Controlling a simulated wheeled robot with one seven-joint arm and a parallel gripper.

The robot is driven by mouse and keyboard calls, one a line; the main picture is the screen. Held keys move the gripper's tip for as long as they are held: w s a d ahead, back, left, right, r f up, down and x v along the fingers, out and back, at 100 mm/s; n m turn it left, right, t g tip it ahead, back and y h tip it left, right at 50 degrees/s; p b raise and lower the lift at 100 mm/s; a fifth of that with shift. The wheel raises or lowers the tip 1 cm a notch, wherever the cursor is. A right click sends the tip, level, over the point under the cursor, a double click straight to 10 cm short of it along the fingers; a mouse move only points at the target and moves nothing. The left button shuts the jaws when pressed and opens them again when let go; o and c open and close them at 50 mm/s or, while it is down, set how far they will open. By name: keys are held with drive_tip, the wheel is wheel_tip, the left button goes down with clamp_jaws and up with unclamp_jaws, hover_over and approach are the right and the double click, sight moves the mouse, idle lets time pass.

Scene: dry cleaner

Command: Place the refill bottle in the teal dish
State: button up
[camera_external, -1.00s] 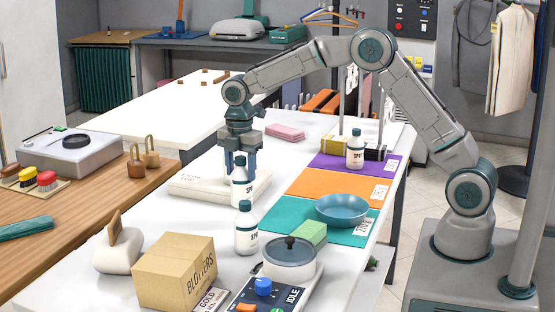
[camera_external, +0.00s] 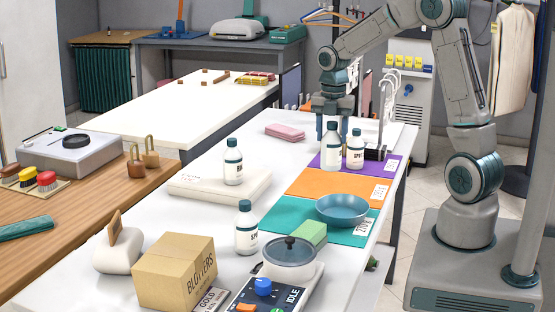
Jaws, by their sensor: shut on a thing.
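My gripper (camera_external: 331,130) is shut on the neck of a white bottle with a dark cap (camera_external: 330,155), upright in front of the purple mat. I cannot tell whether its base touches anything. A similar bottle (camera_external: 355,152) stands close on its right. Another similar bottle (camera_external: 233,170) stands on a white slab, and another (camera_external: 246,236) stands on the white table nearer the camera. Their labels are too small to tell which is the refill bottle. The teal dish (camera_external: 342,211), shallow and round, sits empty on the teal mat, nearer the camera than my gripper.
Orange (camera_external: 325,187), purple (camera_external: 378,166) and teal (camera_external: 283,214) mats lie along the table. A green block (camera_external: 312,233) and a lidded pot (camera_external: 290,262) stand near the dish. A pink block (camera_external: 285,131) lies behind. A metal rack stands right of my gripper.

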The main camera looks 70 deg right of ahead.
drive_tip(key=s+d+n+p, duration=0.2)
drive_tip(key=s+p, duration=0.1)
drive_tip(key=s, duration=1)
drive_tip(key=w+a+f+p, duration=0.1)
drive_tip(key=w+a+f, duration=0.6)
drive_tip(key=f, duration=0.4)
drive_tip(key=shift+w+a, duration=0.35)
drive_tip(key=shift+f, duration=0.25)
drive_tip(key=o, duration=1.5)
drive_tip(key=shift+c, duration=0.2)
drive_tip(key=shift+r, duration=0.15)
